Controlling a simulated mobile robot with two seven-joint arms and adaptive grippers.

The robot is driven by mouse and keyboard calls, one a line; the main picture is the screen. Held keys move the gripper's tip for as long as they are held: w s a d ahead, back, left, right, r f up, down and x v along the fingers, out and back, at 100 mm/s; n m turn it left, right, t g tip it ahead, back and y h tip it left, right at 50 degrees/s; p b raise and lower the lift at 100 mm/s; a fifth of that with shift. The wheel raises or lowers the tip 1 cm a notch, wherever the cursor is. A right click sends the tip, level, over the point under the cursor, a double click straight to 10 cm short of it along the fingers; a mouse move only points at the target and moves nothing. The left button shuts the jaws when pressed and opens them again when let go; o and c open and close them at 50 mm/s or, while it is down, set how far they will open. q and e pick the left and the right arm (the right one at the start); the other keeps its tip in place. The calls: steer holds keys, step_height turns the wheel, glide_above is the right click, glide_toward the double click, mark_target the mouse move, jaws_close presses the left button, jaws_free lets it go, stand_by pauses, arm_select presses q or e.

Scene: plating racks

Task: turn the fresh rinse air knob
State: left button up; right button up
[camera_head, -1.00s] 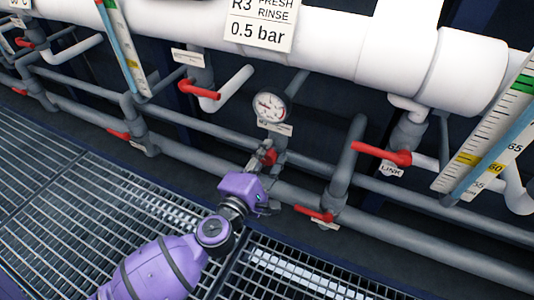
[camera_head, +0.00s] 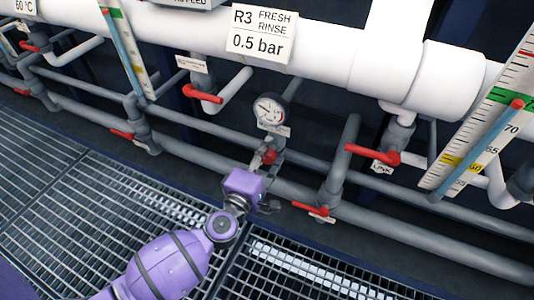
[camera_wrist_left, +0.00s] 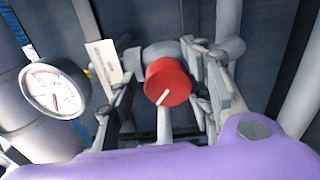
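The red round knob (camera_wrist_left: 168,82) with a white pointer line is in the middle of the left wrist view. It also shows in the head view (camera_head: 269,156), just below a round white gauge (camera_head: 269,109). My left gripper (camera_wrist_left: 166,92) is open, with one finger on each side of the knob. A gap shows between the left finger and the knob; I cannot tell whether the right finger touches it. In the head view my left gripper (camera_head: 264,182) is beside the knob's pipe fitting. My right gripper is not in view.
The sign "R3 FRESH RINSE 0.5 bar" (camera_head: 261,34) hangs on the thick white pipe (camera_head: 330,65) above. Red lever valves (camera_head: 203,95) (camera_head: 372,155) (camera_head: 311,209) stand around on grey pipes. Metal grating (camera_head: 90,200) covers the floor.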

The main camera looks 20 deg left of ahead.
arm_select(q)
steer(key=s, duration=1.2)
steer(key=shift+a, duration=0.2)
steer(key=shift+s+f, duration=0.1)
